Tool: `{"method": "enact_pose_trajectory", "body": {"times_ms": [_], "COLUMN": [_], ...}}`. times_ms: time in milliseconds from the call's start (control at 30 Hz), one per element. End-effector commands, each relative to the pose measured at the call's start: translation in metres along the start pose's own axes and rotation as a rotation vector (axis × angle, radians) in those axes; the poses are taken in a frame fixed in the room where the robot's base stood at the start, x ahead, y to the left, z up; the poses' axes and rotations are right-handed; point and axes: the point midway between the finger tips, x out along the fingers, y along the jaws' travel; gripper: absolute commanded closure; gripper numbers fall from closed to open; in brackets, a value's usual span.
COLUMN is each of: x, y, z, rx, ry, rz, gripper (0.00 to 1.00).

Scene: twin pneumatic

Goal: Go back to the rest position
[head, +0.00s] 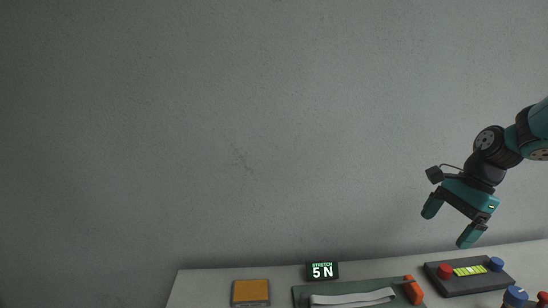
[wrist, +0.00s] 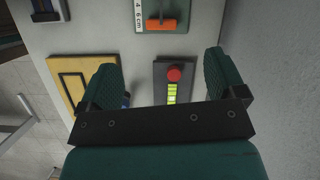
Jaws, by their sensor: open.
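My gripper (head: 452,222) hangs in the air at the right in the head view, above the dark box with the knobs. Its two teal fingers are apart and point down to the left, with nothing seen between them. In the wrist view my gripper (wrist: 160,70) also shows its fingers wide apart, and the tabletop lies beyond them. My gripper touches nothing that I can see.
The pale table (head: 205,285) carries an orange pad (head: 251,287), a "STRETCH 5 N" display (head: 322,271), a green board with a pale strip (head: 350,300) and orange clamp (head: 413,291), and the knobbed box (head: 465,283). A yellow-edged panel (wrist: 55,66) shows in the wrist view. Air above is clear.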

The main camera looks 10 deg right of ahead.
Motion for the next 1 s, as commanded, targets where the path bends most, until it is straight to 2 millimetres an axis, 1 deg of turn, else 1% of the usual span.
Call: {"method": "enact_pose_trajectory", "body": {"times_ms": [33,67,100,167,200,267,300,367,400,500,600,700,1000], "x": [0.0,0.001,0.003,0.007,0.01,0.015,0.018,0.023,0.027,0.032,0.036,0.037,0.037], "y": [-0.002,-0.001,0.002,0.013,0.023,0.045,0.061,0.087,0.103,0.136,0.155,0.162,0.161], "z": [0.032,0.052,0.081,0.127,0.157,0.197,0.221,0.249,0.263,0.285,0.294,0.297,0.297], "rx": [-0.135,-0.233,-0.382,-0.626,-0.798,-1.055,-1.222,-1.456,-1.592,-1.855,-2.007,-2.063,-2.063], "ry": [0.008,0.011,0.017,0.022,0.023,0.022,0.02,0.014,0.009,0.0,-0.009,-0.012,-0.012], "rz": [0.006,0.009,0.014,0.023,0.027,0.034,0.036,0.037,0.037,0.033,0.029,0.027,0.027], "gripper": [0.11,0.11,0.11,0.11,0.11,0.11,0.11,0.11,0.11,0.11,0.11,0.11,0.11]}}
